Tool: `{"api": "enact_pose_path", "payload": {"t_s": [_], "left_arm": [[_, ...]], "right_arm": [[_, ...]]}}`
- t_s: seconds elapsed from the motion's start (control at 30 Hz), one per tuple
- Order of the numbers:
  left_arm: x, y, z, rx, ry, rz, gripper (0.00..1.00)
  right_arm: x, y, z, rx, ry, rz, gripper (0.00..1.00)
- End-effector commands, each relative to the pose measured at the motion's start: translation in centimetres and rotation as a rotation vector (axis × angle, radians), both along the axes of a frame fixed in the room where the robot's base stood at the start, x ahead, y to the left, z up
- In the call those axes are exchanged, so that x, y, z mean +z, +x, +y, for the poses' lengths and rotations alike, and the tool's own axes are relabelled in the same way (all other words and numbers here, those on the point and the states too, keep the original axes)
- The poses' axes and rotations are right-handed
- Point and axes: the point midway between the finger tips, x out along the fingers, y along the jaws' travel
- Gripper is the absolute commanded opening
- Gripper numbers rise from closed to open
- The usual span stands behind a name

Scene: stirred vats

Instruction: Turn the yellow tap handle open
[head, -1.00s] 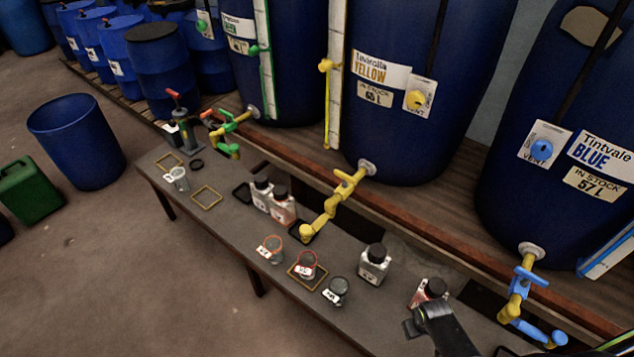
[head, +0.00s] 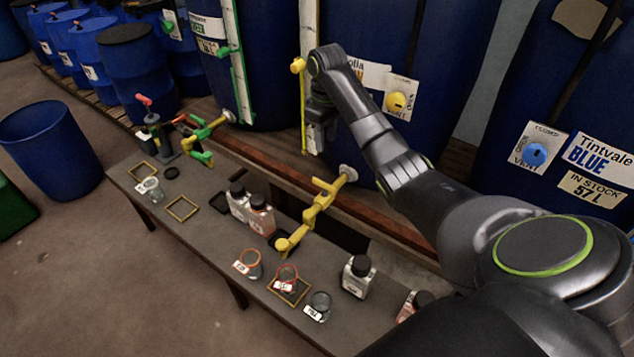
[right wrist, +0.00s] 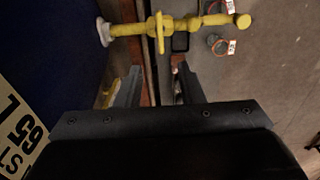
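The yellow tap (head: 318,205) sticks out from the base of the yellow-labelled vat (head: 395,45). Its handle (head: 327,186) is a short yellow bar lying across the pipe. In the right wrist view the tap runs along the top, with the handle (right wrist: 160,33) crosswise ahead of the gap between my fingers. My right gripper (head: 318,132) points down in front of the vat, above and apart from the handle. Its two fingers (right wrist: 160,82) are spread with nothing between them. My left gripper is in neither view.
Under the taps stands a grey bench (head: 215,245) with bottles (head: 357,276), jars (head: 287,280) and yellow square frames (head: 182,208). A green tap (head: 205,135) is to the left. A yellow vent knob (head: 397,102) is on the vat. My right arm covers part of the vat.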

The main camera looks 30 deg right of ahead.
Motion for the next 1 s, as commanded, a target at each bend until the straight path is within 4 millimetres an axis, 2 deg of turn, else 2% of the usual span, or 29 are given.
{"api": "enact_pose_path", "payload": {"t_s": [0.57, 1.0], "left_arm": [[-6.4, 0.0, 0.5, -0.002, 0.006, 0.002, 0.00], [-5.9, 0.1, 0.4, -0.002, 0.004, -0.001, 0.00]], "right_arm": [[-6.6, 0.0, 0.0, -0.001, -0.001, 0.000, 0.35], [-15.1, -0.1, 0.1, -0.002, 0.000, 0.002, 0.35]]}}
